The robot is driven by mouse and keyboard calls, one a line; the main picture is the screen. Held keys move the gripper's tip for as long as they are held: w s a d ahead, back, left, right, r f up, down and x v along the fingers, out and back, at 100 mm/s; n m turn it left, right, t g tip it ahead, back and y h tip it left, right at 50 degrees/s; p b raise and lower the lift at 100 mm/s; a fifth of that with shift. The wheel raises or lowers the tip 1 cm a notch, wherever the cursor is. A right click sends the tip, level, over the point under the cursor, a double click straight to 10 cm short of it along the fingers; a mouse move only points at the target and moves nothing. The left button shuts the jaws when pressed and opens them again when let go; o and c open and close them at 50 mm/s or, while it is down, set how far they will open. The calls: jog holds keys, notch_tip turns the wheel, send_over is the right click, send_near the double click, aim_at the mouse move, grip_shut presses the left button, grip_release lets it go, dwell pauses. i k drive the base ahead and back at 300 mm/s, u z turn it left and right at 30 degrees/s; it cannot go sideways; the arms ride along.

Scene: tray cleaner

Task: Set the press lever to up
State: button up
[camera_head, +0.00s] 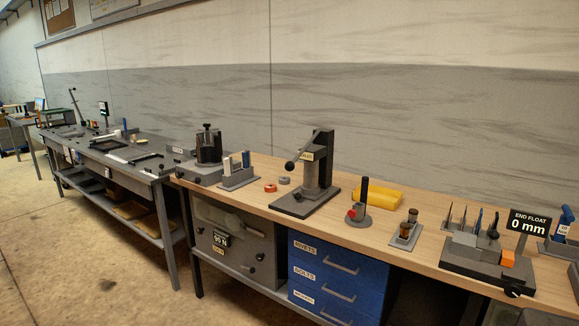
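The bench press (327,150) stands on the wooden bench near the middle of the picture, with a dark column and a flat dark base. Its lever (303,151) is a thin rod slanting down to the left from near the top of the column, with a round dark knob at its lower left end. A grey cylinder stands below the press head on the base. A small pale label sits on the press. My gripper is not in view.
Red and grey rings (270,187) lie left of the press. A yellow block (377,196) and a dark post on a round base (363,205) stand to its right. Blue drawers (337,275) are below the bench. The floor at the left front is clear.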

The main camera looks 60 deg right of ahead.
aim_at(290, 165)
jog(key=z, duration=0.05)
jog(key=i, duration=1)
jog(key=u, duration=0.05)
